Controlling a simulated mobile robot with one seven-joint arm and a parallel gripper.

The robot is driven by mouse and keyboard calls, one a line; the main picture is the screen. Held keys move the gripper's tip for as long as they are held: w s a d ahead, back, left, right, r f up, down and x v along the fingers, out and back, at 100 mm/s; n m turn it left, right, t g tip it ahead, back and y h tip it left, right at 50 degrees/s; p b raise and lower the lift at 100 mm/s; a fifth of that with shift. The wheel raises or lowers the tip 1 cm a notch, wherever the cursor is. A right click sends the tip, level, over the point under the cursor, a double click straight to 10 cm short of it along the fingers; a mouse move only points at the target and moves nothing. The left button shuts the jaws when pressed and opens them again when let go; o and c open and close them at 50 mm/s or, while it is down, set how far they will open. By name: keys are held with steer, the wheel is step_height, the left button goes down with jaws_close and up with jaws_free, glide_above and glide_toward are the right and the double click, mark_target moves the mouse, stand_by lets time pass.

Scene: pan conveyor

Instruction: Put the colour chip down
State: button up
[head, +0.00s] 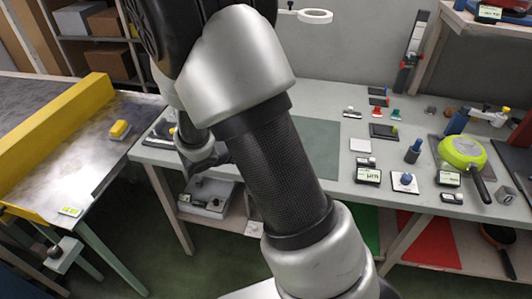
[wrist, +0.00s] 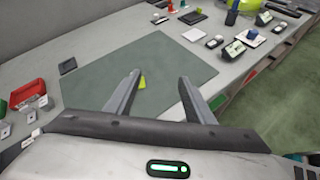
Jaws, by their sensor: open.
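A small yellow-green piece, which looks like the colour chip (wrist: 142,83), shows in the wrist view against the grey-green mat (wrist: 185,58). It appears to lie on the mat beside the inner side of my left finger; whether it touches the finger I cannot tell. My gripper (wrist: 159,77) is open, its two fingers spread apart above the mat with nothing clamped between them. In the head view the mat (head: 322,138) is partly covered by my arm, and the chip is hidden there.
Red and grey items (wrist: 28,95) stand left of the mat. Label stands, a white tile (head: 360,146) and a lime-green pan (head: 462,152) are on the bench to the right. A yellow-railed conveyor (head: 60,120) stands at the left. Most of the mat is clear.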

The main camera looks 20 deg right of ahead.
steer(key=s+r+m+g+y, duration=0.3)
steer(key=s+r+m+y, duration=0.2)
steer(key=s+r+m, duration=0.6)
steer(key=s+a+r+m+t+y, duration=0.3)
steer(key=s+a+r+m+y, duration=0.2)
steer(key=s+a+m, duration=0.3)
steer(key=shift+s+a+r+m+t+y, duration=0.3)
steer(key=shift+s+a+r+m+y, duration=0.1)
steer(key=shift+s+a+y, duration=0.4)
steer(key=shift+s, duration=0.1)
